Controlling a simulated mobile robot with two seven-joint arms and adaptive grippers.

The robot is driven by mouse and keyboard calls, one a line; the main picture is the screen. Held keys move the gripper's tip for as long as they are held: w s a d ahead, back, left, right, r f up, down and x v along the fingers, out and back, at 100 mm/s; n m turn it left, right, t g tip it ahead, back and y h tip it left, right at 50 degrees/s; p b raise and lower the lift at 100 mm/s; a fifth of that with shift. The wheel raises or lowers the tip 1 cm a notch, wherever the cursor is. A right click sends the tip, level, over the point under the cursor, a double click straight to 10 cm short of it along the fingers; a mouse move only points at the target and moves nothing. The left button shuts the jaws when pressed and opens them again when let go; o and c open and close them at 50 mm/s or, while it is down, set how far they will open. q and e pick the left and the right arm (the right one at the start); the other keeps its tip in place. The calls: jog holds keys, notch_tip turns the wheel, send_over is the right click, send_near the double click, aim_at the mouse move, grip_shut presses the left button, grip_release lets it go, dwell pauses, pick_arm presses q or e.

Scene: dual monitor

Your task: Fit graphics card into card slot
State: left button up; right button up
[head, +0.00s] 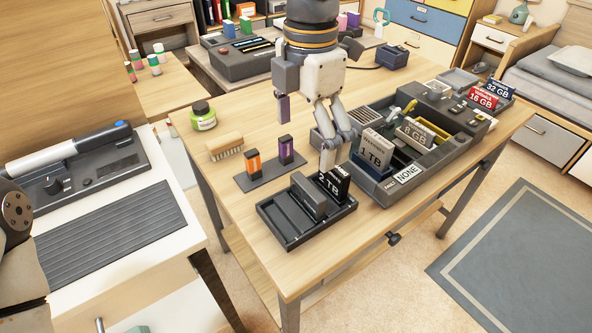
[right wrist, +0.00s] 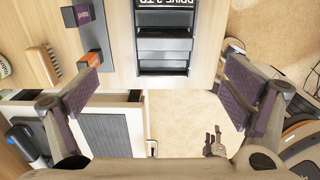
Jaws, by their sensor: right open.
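Nothing I can surely call the graphics card shows. A black slotted tray (head: 275,217) lies at the table's near corner. A black "2 TB" drive (head: 333,187) and a grey plate (head: 307,196) stand in it. The tray also shows in the right wrist view (right wrist: 163,66), between the fingers, with the drive's label (right wrist: 165,4) at the top edge. My right gripper (head: 306,135) is open and empty, above the table behind the tray; its fingers (right wrist: 163,62) are wide apart in the right wrist view.
A grey organizer (head: 449,155) right of the tray holds labelled drives, including a "1 TB" one (head: 376,150). An orange block (head: 253,164) and a purple block (head: 286,150) stand on a dark base behind the tray. A brush (head: 226,146) and green jar (head: 203,117) lie beyond.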

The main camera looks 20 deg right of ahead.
aim_at(308, 186)
jog(key=f, duration=0.3)
jog(key=s+f, duration=0.1)
jog(key=f, duration=0.2)
jog(key=shift+s+f, duration=0.1)
jog(key=f, duration=0.5)
jog(key=shift+w+d+f+b, duration=0.15)
jog(key=shift+w+f+b, duration=0.1)
jog(key=shift+f+b, duration=0.1)
jog(key=shift+r, duration=0.15)
jog(key=c, duration=1.4)
